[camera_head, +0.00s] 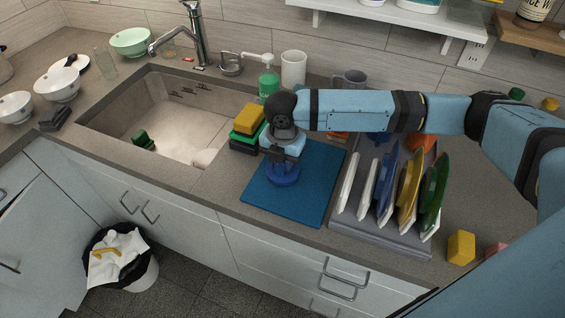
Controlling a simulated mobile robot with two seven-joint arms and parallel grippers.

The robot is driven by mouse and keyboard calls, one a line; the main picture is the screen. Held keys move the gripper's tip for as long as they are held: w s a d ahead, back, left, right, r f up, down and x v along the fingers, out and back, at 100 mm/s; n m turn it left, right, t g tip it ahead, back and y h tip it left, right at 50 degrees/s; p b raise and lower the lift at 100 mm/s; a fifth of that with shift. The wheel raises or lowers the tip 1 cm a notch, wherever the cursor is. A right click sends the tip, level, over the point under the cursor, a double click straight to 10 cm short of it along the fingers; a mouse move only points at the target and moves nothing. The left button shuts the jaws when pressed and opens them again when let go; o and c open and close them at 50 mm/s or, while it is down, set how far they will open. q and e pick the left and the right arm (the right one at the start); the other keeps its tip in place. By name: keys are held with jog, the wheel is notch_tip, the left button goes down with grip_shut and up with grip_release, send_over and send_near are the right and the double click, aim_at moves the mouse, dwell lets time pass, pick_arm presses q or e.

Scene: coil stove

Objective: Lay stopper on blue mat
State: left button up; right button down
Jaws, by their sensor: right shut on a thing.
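The blue mat (312,200) lies flat on the counter between the sink and the dish rack. My right gripper (284,158) points down over the mat's left half. It is shut on a round dark-blue thing that looks like the stopper (284,176). This sits at or just above the mat; I cannot tell whether it touches. The gripper and wrist hide its upper part. My left gripper is not in view.
Stacked sponges (249,122) stand at the mat's upper left. The dish rack (380,235) with several upright plates stands close on the right. The sink (175,118) is to the left, with a green sponge (143,140) inside. The mat's front part is clear.

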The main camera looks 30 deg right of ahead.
jog(key=shift+f, duration=0.55)
jog(key=shift+f, duration=0.1)
jog(key=c, duration=0.9)
grip_release()
notch_tip(320, 180, up, 12)
jog(key=shift+r, duration=0.15)
